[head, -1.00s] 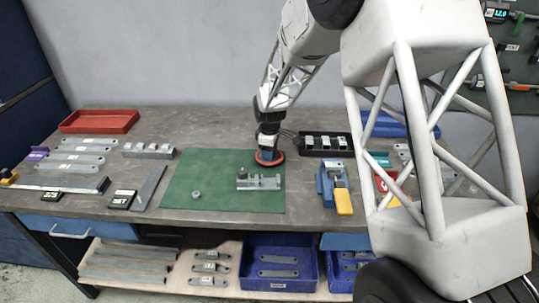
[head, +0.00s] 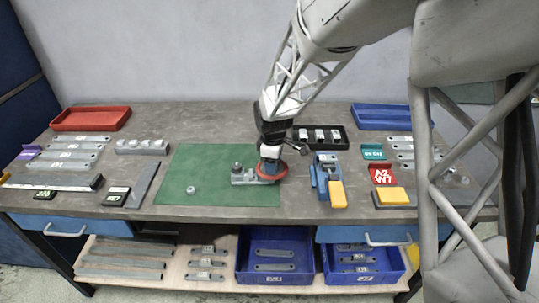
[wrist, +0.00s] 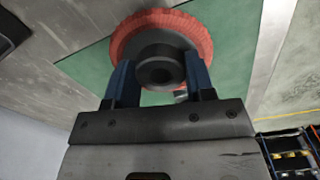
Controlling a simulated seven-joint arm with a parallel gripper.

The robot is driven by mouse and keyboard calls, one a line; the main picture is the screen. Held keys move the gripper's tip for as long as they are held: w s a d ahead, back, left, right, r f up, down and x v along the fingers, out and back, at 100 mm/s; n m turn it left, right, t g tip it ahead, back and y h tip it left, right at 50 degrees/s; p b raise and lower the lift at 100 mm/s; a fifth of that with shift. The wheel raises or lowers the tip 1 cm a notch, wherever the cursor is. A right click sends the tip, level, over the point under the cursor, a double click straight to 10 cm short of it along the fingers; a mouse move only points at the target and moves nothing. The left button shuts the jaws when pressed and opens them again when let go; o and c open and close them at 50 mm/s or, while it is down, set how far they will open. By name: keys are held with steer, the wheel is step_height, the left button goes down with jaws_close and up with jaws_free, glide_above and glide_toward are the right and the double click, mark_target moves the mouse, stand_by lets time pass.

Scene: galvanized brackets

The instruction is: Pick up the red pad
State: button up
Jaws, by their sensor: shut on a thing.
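The red pad (wrist: 196,31) is a round, rough-edged red disc with a black hub (wrist: 157,58). My gripper (wrist: 158,76) has its two blue fingers shut on the hub, one on each side. In the head view the pad (head: 281,174) shows below my gripper (head: 270,159), over the right part of the green mat (head: 215,160). It overlaps the right end of a grey metal fixture (head: 238,178). I cannot tell whether the pad touches the fixture or is above it.
A blue vise-like tool with a yellow handle (head: 338,194) stands close on the right. A black tray (head: 340,139) of small parts lies behind. A small metal nut (head: 191,190) lies on the mat's left part.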

steer(key=shift+s+d+r, duration=0.1)
steer(key=shift+s+d, duration=0.15)
steer(key=shift+s, duration=0.5)
steer(key=shift+s+d+r, duration=0.1)
steer(key=shift+s+d, duration=0.1)
steer(key=shift+s, duration=0.55)
steer(key=o, duration=0.3)
steer(key=shift+c, duration=1.1)
steer(key=w+d+r, duration=0.3)
steer(key=d+r, duration=0.2)
steer(key=d, duration=0.4)
steer(key=w+d+r, duration=0.4)
steer(key=d, duration=0.5)
steer(key=shift+r, duration=0.35)
steer(key=shift+a, duration=0.1)
